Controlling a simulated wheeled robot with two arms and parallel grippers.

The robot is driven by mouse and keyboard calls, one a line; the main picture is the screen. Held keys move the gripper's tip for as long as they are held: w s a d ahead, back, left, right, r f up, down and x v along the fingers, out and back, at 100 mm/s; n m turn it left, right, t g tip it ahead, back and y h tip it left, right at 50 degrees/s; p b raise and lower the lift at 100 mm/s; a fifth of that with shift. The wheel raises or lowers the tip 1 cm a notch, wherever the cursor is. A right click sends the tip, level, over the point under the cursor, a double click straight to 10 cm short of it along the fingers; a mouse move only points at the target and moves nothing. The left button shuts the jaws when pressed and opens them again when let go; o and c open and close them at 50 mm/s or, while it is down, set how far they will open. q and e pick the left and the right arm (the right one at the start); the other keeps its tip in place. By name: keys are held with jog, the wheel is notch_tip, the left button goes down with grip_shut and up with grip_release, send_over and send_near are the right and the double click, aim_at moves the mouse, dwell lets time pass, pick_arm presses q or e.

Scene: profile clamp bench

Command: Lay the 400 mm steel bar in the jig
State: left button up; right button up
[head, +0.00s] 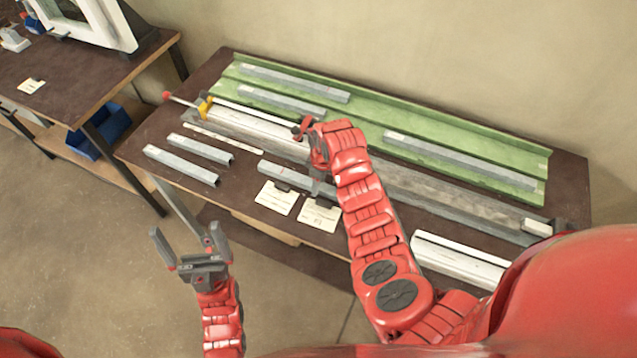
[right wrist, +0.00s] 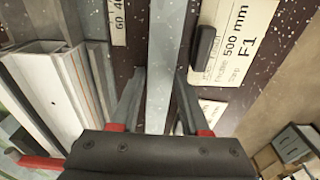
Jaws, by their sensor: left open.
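A grey steel bar (head: 283,176) lies on the bench behind two paper cards. It also shows in the right wrist view (right wrist: 163,50), running between the fingers of my right gripper (right wrist: 161,88). In the head view, my right gripper (head: 322,183) is low over its right part and hides some of it. I cannot tell whether the fingers press on it. My left gripper (head: 183,240) is open and empty, in front of the bench. A long green fixture (head: 365,122) runs along the back and holds several grey bars. No bar's length is readable, and the pictures do not name the jig.
A white profile (head: 250,128) sits in a long grey rail beside a yellow clamp piece (head: 204,107). Two short bars (head: 180,165) lie at front left. Cards (head: 276,198) lie at the front edge, one reading 500 mm. Another white profile (head: 458,260) lies at front right.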

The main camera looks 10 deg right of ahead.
jog(key=shift+o, duration=1.2)
jog(key=shift+r, duration=0.25)
